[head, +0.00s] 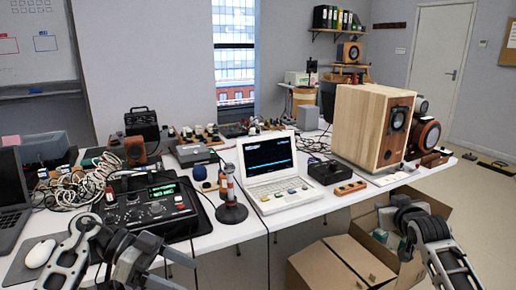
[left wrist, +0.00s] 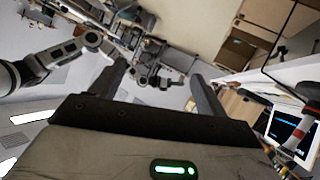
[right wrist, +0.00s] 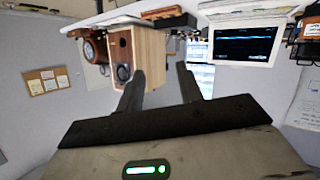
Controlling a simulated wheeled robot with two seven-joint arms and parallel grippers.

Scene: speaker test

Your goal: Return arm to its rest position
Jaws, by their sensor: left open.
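My left arm comes in at the lower left of the head view, with its gripper (head: 135,262) low in front of the table's front edge. The left wrist view shows its two fingers (left wrist: 157,72) wide apart with nothing between them. My right arm rises at the lower right of the head view, its gripper (head: 398,214) in front of the table and over the open cardboard box. In the right wrist view its two fingers (right wrist: 161,70) stand apart with a clear gap and hold nothing. The wooden speaker shows behind them.
The white table (head: 290,222) holds a wooden speaker (head: 360,125), a white laptop-like device (head: 275,190), a black mixer (head: 150,210), a red-and-white stand (head: 230,200) and coiled cables (head: 75,188). Cardboard boxes (head: 335,268) stand below its right front. Free floor lies at the right.

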